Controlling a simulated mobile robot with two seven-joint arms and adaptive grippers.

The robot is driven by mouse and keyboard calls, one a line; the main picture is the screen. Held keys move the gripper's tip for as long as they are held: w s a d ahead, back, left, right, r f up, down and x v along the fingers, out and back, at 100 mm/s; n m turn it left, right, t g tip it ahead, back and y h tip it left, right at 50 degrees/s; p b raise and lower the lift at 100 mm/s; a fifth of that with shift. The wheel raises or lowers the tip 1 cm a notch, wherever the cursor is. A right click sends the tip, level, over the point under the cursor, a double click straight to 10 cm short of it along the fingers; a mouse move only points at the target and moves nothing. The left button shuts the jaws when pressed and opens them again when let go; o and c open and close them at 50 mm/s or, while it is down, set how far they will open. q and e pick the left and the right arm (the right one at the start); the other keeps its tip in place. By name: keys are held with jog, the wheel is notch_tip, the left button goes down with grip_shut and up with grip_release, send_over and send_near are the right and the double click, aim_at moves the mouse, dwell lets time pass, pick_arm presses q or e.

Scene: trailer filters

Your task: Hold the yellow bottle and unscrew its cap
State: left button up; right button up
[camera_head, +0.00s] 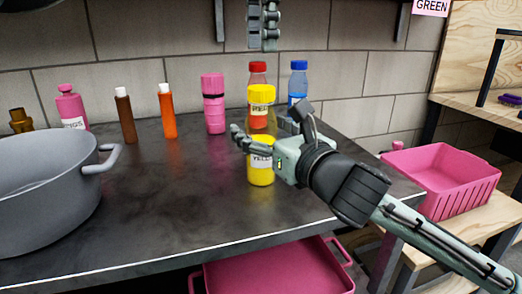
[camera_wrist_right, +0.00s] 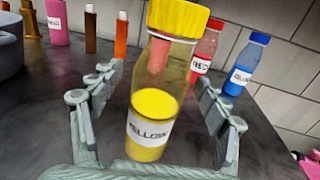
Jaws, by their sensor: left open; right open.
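The yellow bottle (camera_head: 261,170) stands upright on the dark table, clear above and yellow below, with a "YELLOW" label. Its yellow cap (camera_head: 262,93) is on; bottle (camera_wrist_right: 150,122) and cap (camera_wrist_right: 178,17) also show large in the right wrist view. My right gripper (camera_head: 268,130) is open, with one finger on each side of the bottle; in the wrist view (camera_wrist_right: 158,80) gaps show between the fingers and the bottle. My left gripper (camera_head: 262,42) is open and empty, pointing down from the top edge, above and behind the cap in the picture.
Close behind stand a red-capped bottle (camera_head: 258,72) and a blue-capped bottle (camera_head: 298,78). A pink bottle (camera_head: 213,103), orange bottle (camera_head: 168,118) and brown bottle (camera_head: 126,117) stand left. A grey pot (camera_head: 45,195) fills the left. The table's front middle is clear.

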jog(key=shift+w+a, duration=0.1)
jog(key=shift+w, duration=0.05)
jog(key=shift+c, duration=0.5)
grip_shut()
